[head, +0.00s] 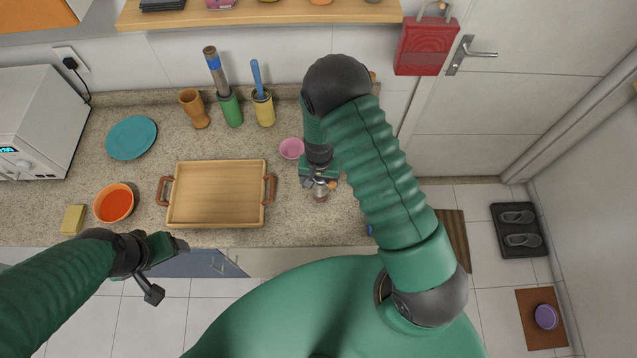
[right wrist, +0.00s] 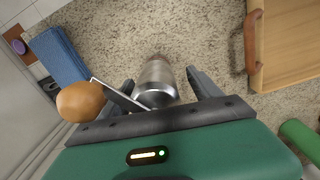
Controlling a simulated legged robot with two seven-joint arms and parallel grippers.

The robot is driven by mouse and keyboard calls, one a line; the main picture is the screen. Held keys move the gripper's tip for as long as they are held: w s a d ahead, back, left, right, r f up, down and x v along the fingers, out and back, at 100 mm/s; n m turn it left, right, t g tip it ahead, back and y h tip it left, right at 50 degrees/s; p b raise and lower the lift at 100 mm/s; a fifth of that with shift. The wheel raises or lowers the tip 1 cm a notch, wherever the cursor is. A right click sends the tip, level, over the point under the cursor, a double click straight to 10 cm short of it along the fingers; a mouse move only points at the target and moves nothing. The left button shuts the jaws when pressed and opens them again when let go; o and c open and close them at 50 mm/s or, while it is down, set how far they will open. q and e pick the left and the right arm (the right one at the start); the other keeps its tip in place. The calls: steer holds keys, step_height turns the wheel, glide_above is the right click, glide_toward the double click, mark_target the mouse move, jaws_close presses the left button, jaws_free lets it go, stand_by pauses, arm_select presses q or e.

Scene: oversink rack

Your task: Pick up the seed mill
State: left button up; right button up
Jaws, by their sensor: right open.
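The seed mill (right wrist: 157,80) is a silver metal cylinder with a crank arm and a round orange-brown knob (right wrist: 80,101). In the head view the mill (head: 321,194) stands on the counter right of the wooden tray, partly hidden by my right gripper (head: 318,182). In the right wrist view, my right gripper (right wrist: 165,84) is open, with one finger on each side of the mill's body. The crank arm passes by the left finger; I cannot tell if they touch. My left gripper (head: 168,268) is open and empty near the counter's front edge, far from the mill.
A wooden tray (head: 215,222) lies left of the mill, with a pink bowl (head: 291,148) behind. A blue cloth-like item (right wrist: 58,55) lies near the knob. Tall cups and tools stand at the back. An orange bowl (head: 114,203) and sponge (head: 73,219) are far left.

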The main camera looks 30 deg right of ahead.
steer(key=shift+s+d+f, duration=0.1)
steer(key=shift+s+f, duration=0.05)
steer(key=shift+d+f, duration=0.1)
steer(key=shift+d, duration=0.2)
steer(key=shift+c, duration=0.4)
steer(key=shift+w+d+f, duration=0.15)
steer(key=shift+w, duration=0.1)
steer(key=c, duration=0.5)
steer(key=shift+s+a+r, duration=0.1)
steer(key=shift+a+r, duration=0.1)
steer(key=shift+a, duration=0.2)
jaws_close()
steer(key=shift+d, duration=0.25)
